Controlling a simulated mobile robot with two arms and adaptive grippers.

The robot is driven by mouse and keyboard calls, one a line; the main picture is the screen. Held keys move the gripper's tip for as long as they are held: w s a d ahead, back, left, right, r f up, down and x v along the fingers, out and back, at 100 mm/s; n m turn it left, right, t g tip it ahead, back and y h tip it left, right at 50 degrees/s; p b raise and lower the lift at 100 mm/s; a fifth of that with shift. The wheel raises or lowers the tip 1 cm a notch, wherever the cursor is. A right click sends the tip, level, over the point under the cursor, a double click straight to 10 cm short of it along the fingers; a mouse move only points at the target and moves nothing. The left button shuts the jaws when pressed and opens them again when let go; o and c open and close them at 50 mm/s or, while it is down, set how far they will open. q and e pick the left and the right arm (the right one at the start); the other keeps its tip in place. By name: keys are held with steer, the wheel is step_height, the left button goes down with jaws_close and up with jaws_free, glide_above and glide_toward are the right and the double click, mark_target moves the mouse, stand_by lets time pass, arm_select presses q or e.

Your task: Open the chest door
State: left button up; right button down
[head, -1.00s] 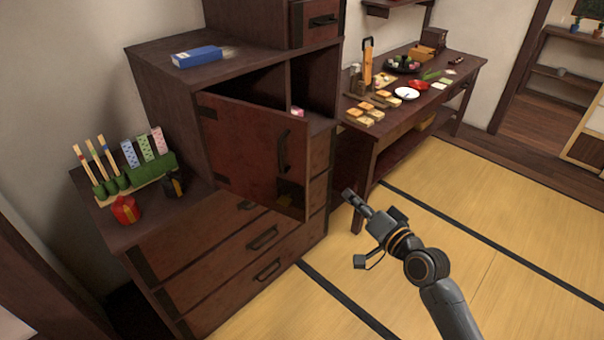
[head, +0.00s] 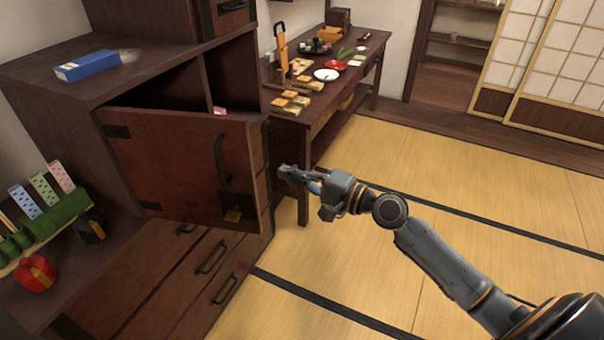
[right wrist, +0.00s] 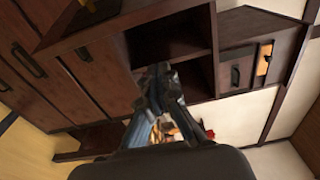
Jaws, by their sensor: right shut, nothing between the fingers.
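The chest door (head: 175,165) is a reddish-brown panel with a dark vertical handle (head: 220,165). It stands partly open, with a gap above it showing the dark compartment. Its hinge side is at the left and its free edge at the right. My right gripper (head: 284,172) is shut and empty, just right of the door's free edge and apart from the handle in the picture. In the right wrist view its fingers (right wrist: 158,82) are closed in front of the chest's open compartments (right wrist: 165,40). My left gripper is out of view.
A blue box (head: 88,65) lies on the chest top (head: 140,62). A red pot (head: 36,274) and a green stand (head: 55,222) are at the left. A low table (head: 325,115) with food stands behind my right gripper. The tatami floor (head: 450,190) at the right is clear.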

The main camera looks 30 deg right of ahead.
steer(key=a+p, duration=0.2)
steer(key=a, duration=0.1)
steer(key=a+p, duration=0.1)
steer(key=a, duration=0.1)
steer(key=shift+w, duration=0.3)
steer(key=s+a+m+t+h+p, duration=0.2)
steer(key=s+a+m+h+p, duration=0.2)
steer(key=s+a+p, duration=0.5)
steer(key=h+p, duration=0.2)
steer(key=p, duration=0.2)
steer(key=shift+s+m+t+h, duration=0.15)
steer(key=shift+m+t+h, duration=0.15)
steer(key=shift+t, duration=0.1)
